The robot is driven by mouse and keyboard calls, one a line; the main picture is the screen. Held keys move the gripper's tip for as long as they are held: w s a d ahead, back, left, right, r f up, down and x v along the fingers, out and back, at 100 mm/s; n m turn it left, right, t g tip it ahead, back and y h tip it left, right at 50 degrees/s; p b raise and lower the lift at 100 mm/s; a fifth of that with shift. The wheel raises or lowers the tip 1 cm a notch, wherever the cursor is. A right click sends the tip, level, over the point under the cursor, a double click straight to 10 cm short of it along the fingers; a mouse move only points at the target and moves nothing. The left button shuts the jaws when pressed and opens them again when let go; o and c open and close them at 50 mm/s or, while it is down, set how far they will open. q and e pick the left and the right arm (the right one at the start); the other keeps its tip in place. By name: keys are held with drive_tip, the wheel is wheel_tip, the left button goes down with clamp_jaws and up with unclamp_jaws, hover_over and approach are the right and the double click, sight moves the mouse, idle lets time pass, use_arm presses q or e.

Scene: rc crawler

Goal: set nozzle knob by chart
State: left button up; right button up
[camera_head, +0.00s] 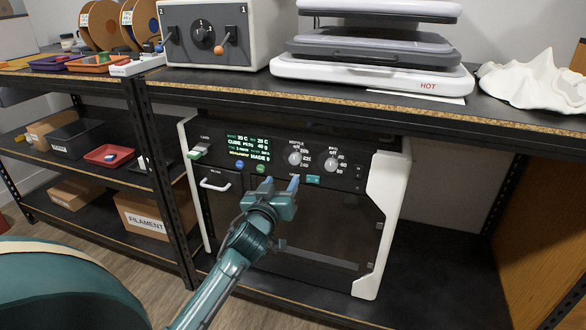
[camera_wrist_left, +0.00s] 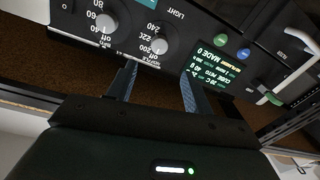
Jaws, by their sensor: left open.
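The nozzle knob (camera_head: 294,157) is a round grey dial on the black front panel of the printer (camera_head: 387,205), with numbers around it. It also shows upside down in the left wrist view (camera_wrist_left: 159,45). The similar bed knob (camera_head: 331,162) sits to its right. A lit display (camera_head: 248,147) left of the knobs shows a line that seems to read "CUBE PETG 40 g". My left gripper (camera_head: 281,184) is open and empty in front of the panel, just below the nozzle knob and apart from it. I make out no chart. My right gripper is not in view.
A shelf edge (camera_head: 330,113) runs above the printer. On that shelf stand a grey box with a dial (camera_head: 221,38) and a white press marked HOT (camera_head: 372,75). A teal switch (camera_head: 313,180) and a white handle (camera_head: 215,185) are near the gripper.

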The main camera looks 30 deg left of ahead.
sight(294, 161)
use_arm(q)
drive_tip(key=b+x, duration=0.2)
drive_tip(key=x, duration=0.8)
drive_tip(key=shift+f, duration=0.1)
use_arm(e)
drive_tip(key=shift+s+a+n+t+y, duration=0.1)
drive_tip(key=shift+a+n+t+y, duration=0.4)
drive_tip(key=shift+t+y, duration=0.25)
use_arm(q)
drive_tip(key=c, duration=1)
drive_tip(key=shift+o, duration=0.2)
